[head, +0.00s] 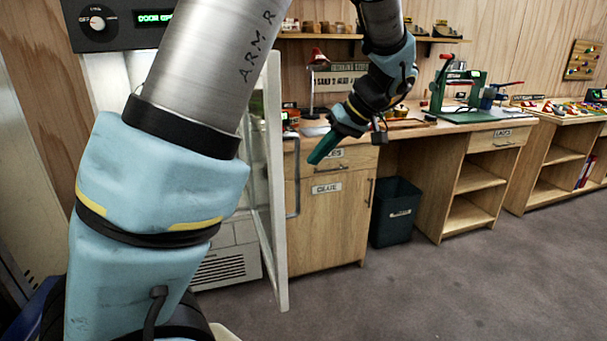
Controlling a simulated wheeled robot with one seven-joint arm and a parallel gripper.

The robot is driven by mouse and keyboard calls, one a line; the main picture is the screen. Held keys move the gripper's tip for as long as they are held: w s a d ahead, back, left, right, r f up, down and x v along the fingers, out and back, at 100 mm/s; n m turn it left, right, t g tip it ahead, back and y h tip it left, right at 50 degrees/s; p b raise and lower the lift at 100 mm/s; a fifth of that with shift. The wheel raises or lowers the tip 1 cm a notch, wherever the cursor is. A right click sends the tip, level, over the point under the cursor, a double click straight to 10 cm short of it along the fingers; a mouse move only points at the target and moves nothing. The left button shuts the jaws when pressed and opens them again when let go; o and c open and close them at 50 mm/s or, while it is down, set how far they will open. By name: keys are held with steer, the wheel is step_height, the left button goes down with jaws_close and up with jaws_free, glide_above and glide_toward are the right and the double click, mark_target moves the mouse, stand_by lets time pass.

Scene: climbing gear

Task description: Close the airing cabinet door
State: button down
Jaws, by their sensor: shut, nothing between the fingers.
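The airing cabinet (228,262) stands at the left, largely hidden behind my arm. Its dark top panel (98,35) has a dial and a green display, partly covered, that begins "DOOR O". The cabinet door (279,262), white-framed with a clear pane, stands open, swung out and seen nearly edge-on. Its grey bar handle (297,195) is on the right-hand face. My gripper (318,157), with teal fingers, is shut and empty. It points down and left, just right of the handle's upper part in the picture, with no clear contact; the depth gap is hard to judge.
A wooden bench with a "GLUE" cupboard (328,222) stands behind the door. A dark bin (396,212) sits under the bench. A green press (458,92) and a lamp (318,62) stand on top. The grey floor (420,290) at front right is clear.

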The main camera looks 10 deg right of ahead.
steer(key=p+x, duration=0.2)
steer(key=x, duration=0.7)
steer(key=shift+f, duration=0.15)
steer(key=shift+a, duration=0.2)
